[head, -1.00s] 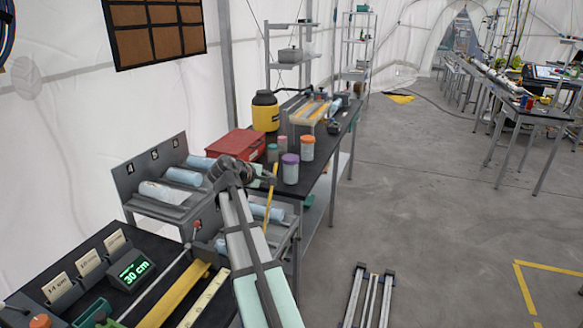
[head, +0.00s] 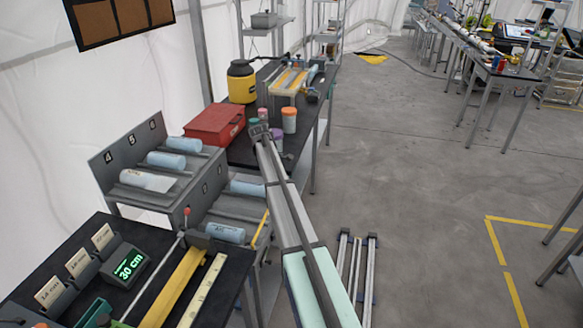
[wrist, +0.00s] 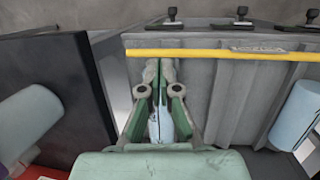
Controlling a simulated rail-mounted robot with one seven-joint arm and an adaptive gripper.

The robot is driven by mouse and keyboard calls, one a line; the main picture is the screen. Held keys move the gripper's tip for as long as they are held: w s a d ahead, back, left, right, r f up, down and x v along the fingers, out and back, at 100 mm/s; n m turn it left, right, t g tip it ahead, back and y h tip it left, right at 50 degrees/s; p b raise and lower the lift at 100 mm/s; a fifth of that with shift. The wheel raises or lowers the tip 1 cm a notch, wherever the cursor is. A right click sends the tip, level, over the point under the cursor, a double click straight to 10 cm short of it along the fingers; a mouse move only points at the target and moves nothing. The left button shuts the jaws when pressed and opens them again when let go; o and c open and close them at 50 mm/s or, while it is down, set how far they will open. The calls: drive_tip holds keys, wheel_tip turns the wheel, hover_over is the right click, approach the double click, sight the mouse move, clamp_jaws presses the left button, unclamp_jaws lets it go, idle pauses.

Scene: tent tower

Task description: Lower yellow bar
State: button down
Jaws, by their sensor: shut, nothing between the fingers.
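A thin yellow bar (wrist: 220,54) runs across the grey rack (wrist: 235,95) in the wrist view, with small dark writing on its right half. In the head view a short slanted piece of a yellow bar (head: 260,229) shows at the rack's right end, beside my arm. My gripper (wrist: 160,66) has green and grey fingers, shut and empty. In the wrist view its tips are close to the bar near its left part; I cannot tell if they touch it. The gripper is not clear in the head view.
Light blue rolls (head: 166,160) lie in the rack's trays. A black table (head: 60,250) holds a thick yellow beam (head: 172,290) and a display reading 30 cm (head: 130,263). A red box (head: 214,124) stands behind the rack. Open floor (head: 420,170) lies to the right.

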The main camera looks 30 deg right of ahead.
drive_tip(key=shift+w+a+b+x, duration=0.1)
drive_tip(key=shift+a+b+x, duration=0.05)
drive_tip(key=shift+x, duration=0.65)
drive_tip(key=shift+w+a+b+x, duration=0.1)
drive_tip(key=shift+a+x, duration=0.05)
drive_tip(key=shift+x, duration=0.7)
drive_tip(key=shift+w+a+b+x, duration=0.1)
drive_tip(key=shift+a+b+x, duration=0.05)
drive_tip(key=shift+x, duration=0.65)
drive_tip(key=shift+f, duration=0.1)
